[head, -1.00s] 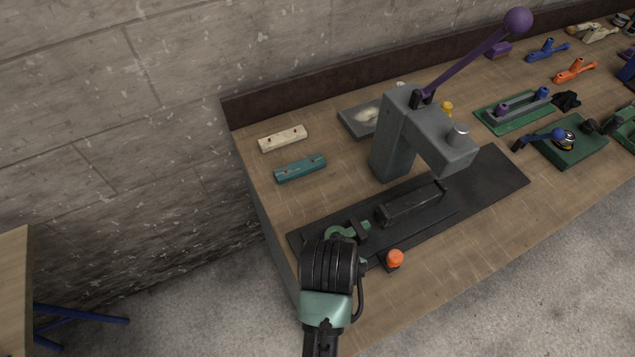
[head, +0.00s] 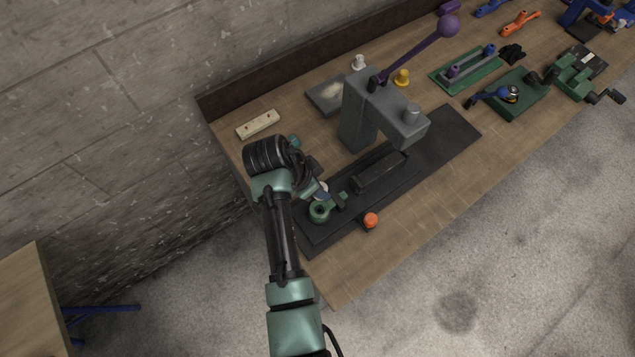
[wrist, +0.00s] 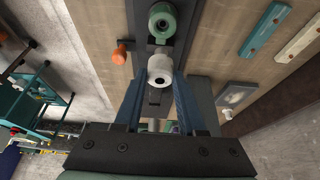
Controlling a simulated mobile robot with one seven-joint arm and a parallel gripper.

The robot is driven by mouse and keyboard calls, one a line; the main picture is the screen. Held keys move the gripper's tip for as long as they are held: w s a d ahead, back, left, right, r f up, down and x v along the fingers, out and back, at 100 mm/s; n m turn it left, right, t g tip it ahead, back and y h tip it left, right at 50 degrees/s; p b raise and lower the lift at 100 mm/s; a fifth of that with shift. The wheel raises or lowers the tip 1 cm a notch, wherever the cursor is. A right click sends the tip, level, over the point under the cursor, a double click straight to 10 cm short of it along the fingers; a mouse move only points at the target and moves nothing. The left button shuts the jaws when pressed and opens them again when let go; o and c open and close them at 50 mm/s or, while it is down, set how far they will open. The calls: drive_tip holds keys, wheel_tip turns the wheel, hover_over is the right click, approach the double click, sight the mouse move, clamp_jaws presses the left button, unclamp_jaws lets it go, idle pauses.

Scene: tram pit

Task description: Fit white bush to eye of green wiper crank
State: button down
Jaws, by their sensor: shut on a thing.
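The white bush (wrist: 160,66) is held between the blue fingertips of my gripper (wrist: 158,78) in the wrist view, its bore facing the camera. In the head view the bush (head: 320,187) shows small beside my gripper (head: 316,186), which is partly hidden by the wrist. The green wiper crank (head: 320,211) lies on the black mat at the press, its round eye towards the near left end. In the wrist view the green eye (wrist: 162,18) appears beyond the bush, apart from it in the picture. The height between bush and eye is hard to judge.
A grey arbor press (head: 362,125) with a purple lever stands over the black mat (head: 455,130). An orange knob (head: 370,220) sits at the mat's near edge. A pale block (head: 257,124), grey tray (head: 325,95) and yellow bush (head: 402,77) are on the bench.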

drive_tip(key=shift+f+b, duration=2.15)
drive_tip(key=shift+f, duration=0.6)
drive_tip(key=shift+f, duration=0.1)
drive_tip(key=shift+f+b, duration=1)
drive_tip(key=shift+f, duration=0.1)
drive_tip(key=shift+f, duration=0.2)
drive_tip(key=shift+c, duration=2.1)
unclamp_jaws()
